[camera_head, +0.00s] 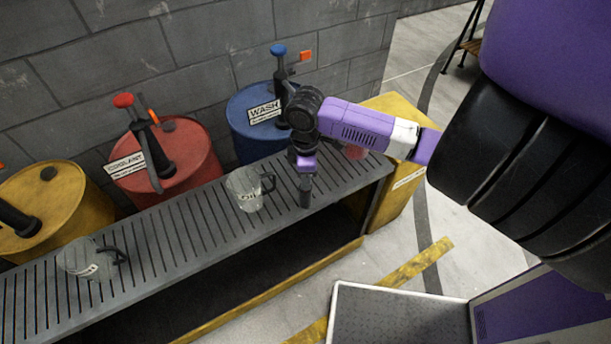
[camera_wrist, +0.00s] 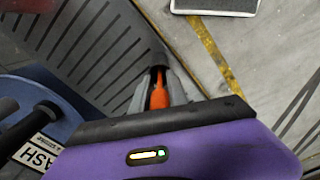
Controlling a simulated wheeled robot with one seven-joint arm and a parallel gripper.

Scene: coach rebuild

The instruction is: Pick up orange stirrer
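The orange stirrer (camera_wrist: 158,92) shows in the wrist view as an orange piece between my gripper's fingers, narrowing toward the fingertips. My gripper (camera_wrist: 157,62) looks closed around it, with a grey finger on each side. In the head view, my gripper (camera_head: 305,192) points down over the right part of the slatted bench (camera_head: 205,225), just right of a clear jug (camera_head: 243,190). The stirrer cannot be made out there, hidden by the fingers. I cannot tell whether its lower end touches the bench.
A second clear jug (camera_head: 85,260) stands on the bench at left. Behind the bench are a blue WASH drum (camera_head: 250,135), a red COOLANT drum (camera_head: 190,150) and a yellow drum (camera_head: 60,195), with pumps. A yellow cabinet (camera_head: 400,195) stands at the bench's right end.

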